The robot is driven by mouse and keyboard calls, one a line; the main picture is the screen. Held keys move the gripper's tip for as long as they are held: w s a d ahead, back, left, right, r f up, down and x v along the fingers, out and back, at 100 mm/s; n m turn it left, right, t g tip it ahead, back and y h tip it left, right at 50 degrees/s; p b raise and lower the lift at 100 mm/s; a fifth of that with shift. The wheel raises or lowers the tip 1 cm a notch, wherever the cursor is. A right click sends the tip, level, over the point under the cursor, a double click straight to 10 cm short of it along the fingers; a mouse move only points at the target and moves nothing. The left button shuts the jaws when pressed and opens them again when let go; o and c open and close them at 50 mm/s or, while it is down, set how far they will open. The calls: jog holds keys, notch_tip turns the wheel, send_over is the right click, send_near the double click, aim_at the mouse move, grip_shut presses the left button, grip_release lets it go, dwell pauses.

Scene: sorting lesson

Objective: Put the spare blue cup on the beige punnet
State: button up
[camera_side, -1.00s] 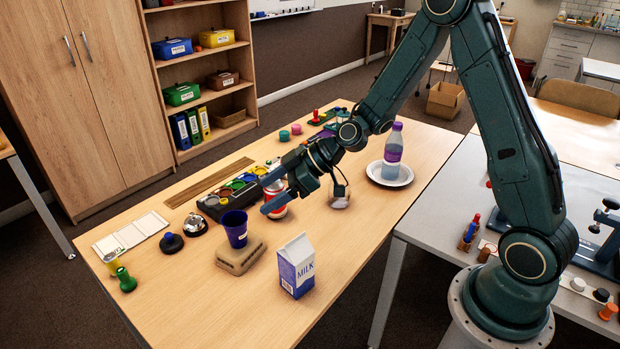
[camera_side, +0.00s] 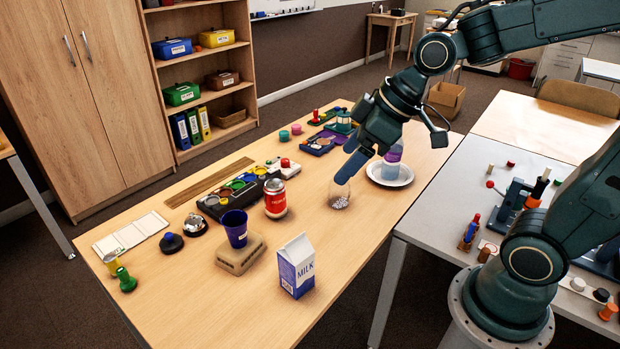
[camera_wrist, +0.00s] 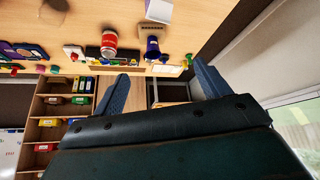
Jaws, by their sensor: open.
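The dark blue cup (camera_side: 236,231) stands upright on the beige punnet (camera_side: 237,262), near the front left of the wooden table. In the wrist view the blue cup (camera_wrist: 152,46) also shows against the punnet (camera_wrist: 152,28), beyond the fingers. My gripper (camera_side: 345,168) is open and empty, raised above the table to the right of the cup and well apart from it. In the wrist view its two fingers (camera_wrist: 163,88) are spread with nothing between them.
A milk carton (camera_side: 296,266) stands right of the punnet and a red can (camera_side: 275,199) behind it. A glass of pale beads (camera_side: 340,197) is below my gripper. A bottle (camera_side: 392,165) stands on a white plate (camera_side: 404,182).

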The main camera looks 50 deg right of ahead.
jog(key=s+d+r+m+h, duration=0.1)
jog(key=s+d+m, duration=0.1)
jog(key=s, duration=0.4)
jog(key=s+d+r+m+h, duration=0.1)
jog(key=s+r+m, duration=0.1)
jog(key=s, duration=0.4)
jog(key=shift+s+d+m, duration=0.2)
jog(key=shift+d+m, duration=0.15)
jog(key=shift+m, duration=0.25)
